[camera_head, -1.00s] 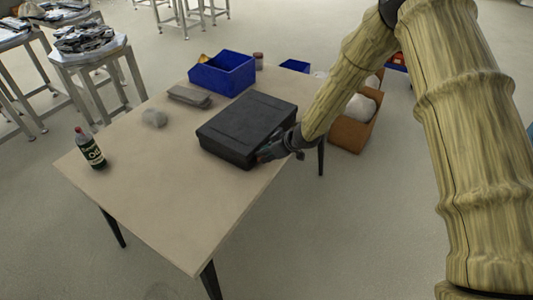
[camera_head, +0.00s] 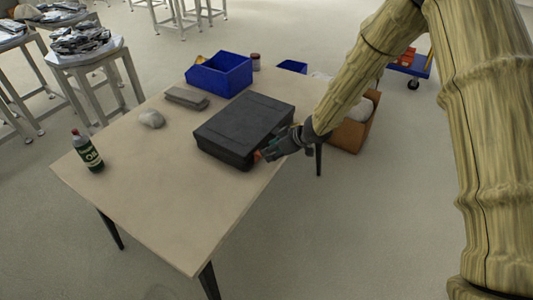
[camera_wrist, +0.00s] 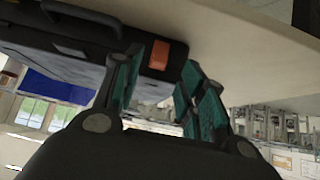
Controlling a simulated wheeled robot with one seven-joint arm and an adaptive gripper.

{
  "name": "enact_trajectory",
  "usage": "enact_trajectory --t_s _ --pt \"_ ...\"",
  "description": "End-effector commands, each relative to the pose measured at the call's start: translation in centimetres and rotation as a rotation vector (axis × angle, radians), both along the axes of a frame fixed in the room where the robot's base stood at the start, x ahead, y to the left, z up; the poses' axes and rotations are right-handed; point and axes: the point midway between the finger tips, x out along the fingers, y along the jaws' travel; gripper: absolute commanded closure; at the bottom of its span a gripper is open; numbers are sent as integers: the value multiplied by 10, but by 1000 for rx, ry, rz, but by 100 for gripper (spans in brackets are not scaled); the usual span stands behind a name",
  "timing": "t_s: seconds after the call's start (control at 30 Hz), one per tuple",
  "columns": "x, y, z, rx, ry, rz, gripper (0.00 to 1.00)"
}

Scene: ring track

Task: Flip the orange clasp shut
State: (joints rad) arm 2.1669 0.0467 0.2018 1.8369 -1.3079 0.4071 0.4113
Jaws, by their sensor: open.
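A closed black case (camera_head: 243,127) lies flat on the table. Its orange clasp (camera_head: 257,156) shows as a small patch on the near right side, partly hidden by my gripper (camera_head: 269,152). In the wrist view the orange clasp (camera_wrist: 159,55) is a small block on the case's dark side (camera_wrist: 110,38), beside a black handle (camera_wrist: 82,16). My gripper (camera_wrist: 163,65) is open, with one green-padded finger on each side of the clasp in the picture. Nothing is held. I cannot tell whether a fingertip touches the clasp.
On the tan table (camera_head: 190,205) are a blue bin (camera_head: 220,76), a grey flat box (camera_head: 187,98), a grey lump (camera_head: 151,118), a dark bottle (camera_head: 87,150) and a small jar (camera_head: 255,62). A brown carton (camera_head: 349,136) stands on the floor behind my arm. The near table half is clear.

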Motion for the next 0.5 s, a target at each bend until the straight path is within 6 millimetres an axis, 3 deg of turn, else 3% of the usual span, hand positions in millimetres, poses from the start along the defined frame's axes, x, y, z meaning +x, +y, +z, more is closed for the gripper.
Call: enact_trajectory --t_s 0.23,0.5 --pt "-15 -23 31 0 -2 1 59" --pt "-23 -35 46 0 0 1 59"
